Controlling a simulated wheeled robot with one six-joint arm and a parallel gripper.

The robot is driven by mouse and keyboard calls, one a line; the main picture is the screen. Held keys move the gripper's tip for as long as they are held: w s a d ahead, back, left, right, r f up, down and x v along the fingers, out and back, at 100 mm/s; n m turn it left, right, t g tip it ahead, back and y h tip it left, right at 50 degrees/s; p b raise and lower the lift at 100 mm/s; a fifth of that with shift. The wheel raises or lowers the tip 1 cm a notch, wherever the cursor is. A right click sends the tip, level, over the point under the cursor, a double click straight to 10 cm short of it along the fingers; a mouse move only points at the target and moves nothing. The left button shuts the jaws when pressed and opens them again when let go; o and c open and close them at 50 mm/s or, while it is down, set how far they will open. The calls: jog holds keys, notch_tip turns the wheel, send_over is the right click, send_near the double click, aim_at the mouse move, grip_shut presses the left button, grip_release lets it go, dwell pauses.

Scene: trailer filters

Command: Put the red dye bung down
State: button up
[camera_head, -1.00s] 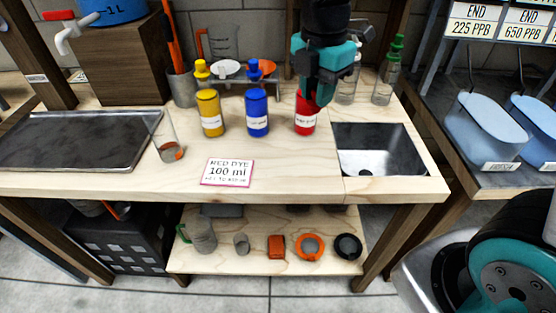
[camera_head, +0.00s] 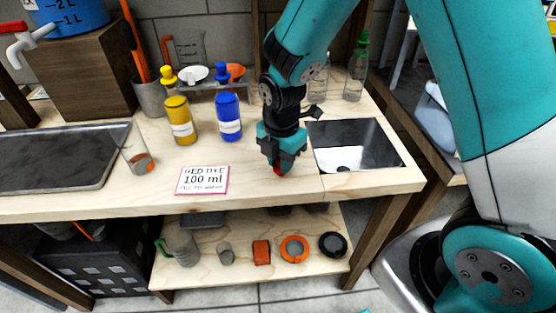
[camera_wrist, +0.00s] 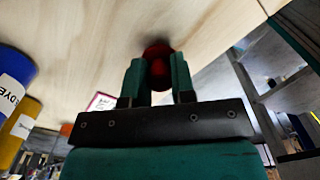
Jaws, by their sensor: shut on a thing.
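My gripper (camera_head: 280,165) is shut on the red dye bung (camera_head: 278,171), low at the wooden bench top (camera_head: 245,150), just left of the sink. The wrist view shows the red bung (camera_wrist: 157,62) between the two teal fingers (camera_wrist: 156,78), against the wood. It seems to be at or very near the surface; I cannot tell whether it touches. The red dye bottle is not visible now; my arm covers the area right of the blue bottle.
A yellow bottle (camera_head: 181,121) and a blue bottle (camera_head: 229,118) stand to the left. A red dye 100 ml card (camera_head: 204,180) lies in front of them.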

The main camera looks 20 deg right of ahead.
jog(key=shift+f, duration=0.1)
jog(key=o, duration=0.9)
notch_tip(320, 180, up, 11)
jog(key=s+a+r+m+y, duration=0.1)
jog(key=s+r+m, duration=0.2)
jog(key=s+m, duration=0.2)
jog(key=s+a+r+m+y, duration=0.1)
jog(key=s+a+r+m, duration=0.1)
jog(key=s+m, duration=0.4)
jog(key=s+a+r+m+y+p, duration=0.1)
jog(key=s+a+r+m+y, duration=0.1)
jog(key=s+r+m, duration=0.2)
jog(key=shift+s+a+r+m, duration=0.1)
jog(key=shift+s+m, duration=0.3)
jog(key=shift+s, duration=0.55)
jog(key=shift+s+a+r+m, duration=0.1)
jog(key=shift+s+m, duration=0.3)
jog(key=shift+s, duration=0.55)
